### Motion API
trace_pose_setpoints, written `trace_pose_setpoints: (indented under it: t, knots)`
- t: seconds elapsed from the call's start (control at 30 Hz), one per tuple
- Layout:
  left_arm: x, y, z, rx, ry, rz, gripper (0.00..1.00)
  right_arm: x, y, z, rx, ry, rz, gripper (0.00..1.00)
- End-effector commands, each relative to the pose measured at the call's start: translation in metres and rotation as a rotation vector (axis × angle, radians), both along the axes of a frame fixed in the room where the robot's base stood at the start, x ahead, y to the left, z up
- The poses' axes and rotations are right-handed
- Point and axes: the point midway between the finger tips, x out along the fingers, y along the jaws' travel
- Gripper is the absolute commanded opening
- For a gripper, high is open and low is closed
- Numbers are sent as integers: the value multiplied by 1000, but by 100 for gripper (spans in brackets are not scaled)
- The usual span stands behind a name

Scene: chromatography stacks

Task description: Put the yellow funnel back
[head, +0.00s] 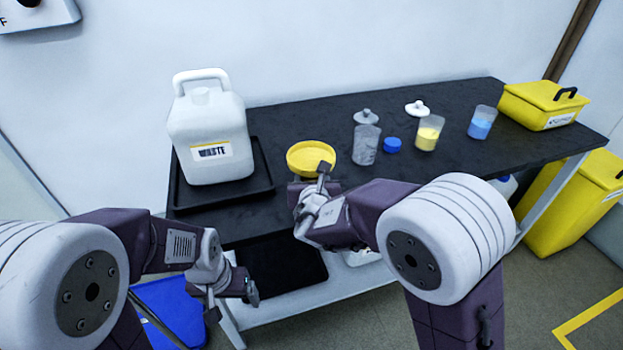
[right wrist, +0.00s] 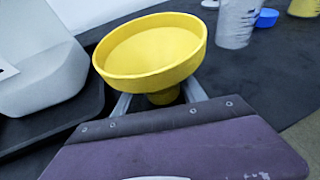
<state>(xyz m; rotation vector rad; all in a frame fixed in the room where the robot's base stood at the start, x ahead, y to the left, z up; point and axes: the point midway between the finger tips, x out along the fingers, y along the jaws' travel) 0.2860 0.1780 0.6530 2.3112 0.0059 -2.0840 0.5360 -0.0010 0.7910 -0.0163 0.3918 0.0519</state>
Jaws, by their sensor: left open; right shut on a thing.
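The yellow funnel (head: 310,157) is upright, wide mouth up, over the front part of the black bench (head: 300,117). It also shows close up in the right wrist view (right wrist: 150,50). My right gripper (head: 312,184) is shut on its narrow lower part; the two fingers show on either side of that stem in the right wrist view (right wrist: 163,97). Whether the funnel is clear of the bench top is hard to tell. My left gripper (head: 232,300) is open and empty, low in front of the bench's left end.
A white waste jug (head: 207,130) stands in a black tray (head: 262,180) left of the funnel. To the right are a grey-filled cup (head: 366,146), a blue cap (head: 392,145), yellow-filled (head: 428,133) and blue-filled (head: 481,123) cups, and a yellow box (head: 540,105).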

Motion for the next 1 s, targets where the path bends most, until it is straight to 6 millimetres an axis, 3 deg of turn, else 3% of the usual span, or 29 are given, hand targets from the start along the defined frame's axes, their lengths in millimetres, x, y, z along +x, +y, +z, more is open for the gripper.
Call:
trace_pose_setpoints:
  t: [0.43, 0.47, 0.53, 0.87, 1.0]
  knots:
    - [0, 0, -10, 0, 0, 0, 85, 0, 0, -6, 0, -1, 1, 0]
    - [0, 0, -10, 0, 0, 0, 85, 0, 0, -6, 0, -1, 1, 54]
    - [0, 0, -10, 0, 0, 0, 85, 0, 0, -6, 0, -1, 0, 74]
    - [0, 0, -9, 0, 0, 0, 85, -2, 0, -5, 0, 0, 1, 74]
    - [0, 0, -2, 0, 0, 0, 85, -22, 0, 5, 1, 0, 4, 74]
